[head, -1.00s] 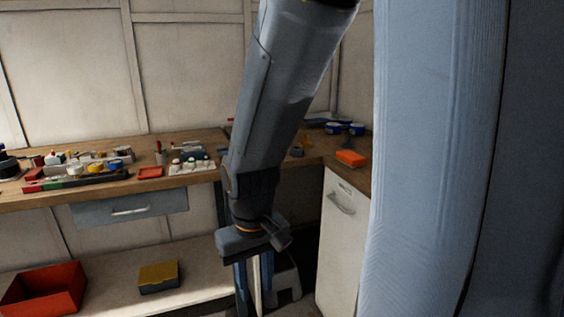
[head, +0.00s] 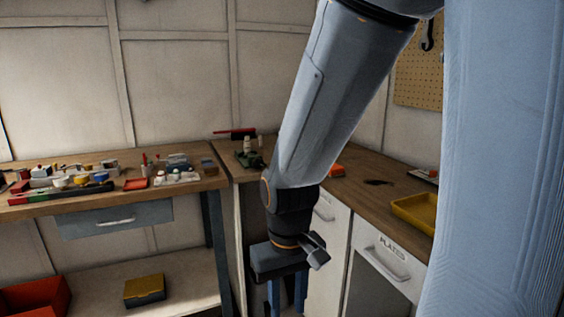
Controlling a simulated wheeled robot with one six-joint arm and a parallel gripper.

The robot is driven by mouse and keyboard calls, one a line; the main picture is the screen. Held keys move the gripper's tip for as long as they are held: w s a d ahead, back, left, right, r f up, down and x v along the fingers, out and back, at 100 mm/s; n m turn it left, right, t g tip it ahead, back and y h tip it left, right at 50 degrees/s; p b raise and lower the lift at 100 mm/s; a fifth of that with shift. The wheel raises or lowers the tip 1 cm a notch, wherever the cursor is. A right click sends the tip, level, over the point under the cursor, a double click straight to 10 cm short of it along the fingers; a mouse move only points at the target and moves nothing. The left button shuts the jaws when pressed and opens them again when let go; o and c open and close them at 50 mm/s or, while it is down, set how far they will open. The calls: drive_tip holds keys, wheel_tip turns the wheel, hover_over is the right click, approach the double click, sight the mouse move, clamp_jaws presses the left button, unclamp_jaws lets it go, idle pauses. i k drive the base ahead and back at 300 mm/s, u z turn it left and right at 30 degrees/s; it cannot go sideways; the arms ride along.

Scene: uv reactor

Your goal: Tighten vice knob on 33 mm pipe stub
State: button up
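My gripper (head: 287,296) hangs pointing down in front of the bench corner, below bench-top height in the picture. Its two blue-grey fingers are apart with nothing visible between them; their tips are cut off by the lower edge. A small dark green object (head: 250,160) with pale upright pieces stands on the bench near the corner, left of my arm. I cannot tell whether it is the vice. No vice knob or pipe stub can be made out clearly, and my arm hides part of the bench.
A yellow tray (head: 414,212) sits on the right bench (head: 350,185) above white cabinets (head: 385,246). A yellow box (head: 145,291) and red bin (head: 38,297) are on the lower shelf. A pegboard (head: 419,65) hangs at right.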

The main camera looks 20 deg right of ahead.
sight(257, 163)
drive_tip(key=z, duration=0.15)
drive_tip(key=i, duration=1.1)
drive_tip(key=u, duration=0.55)
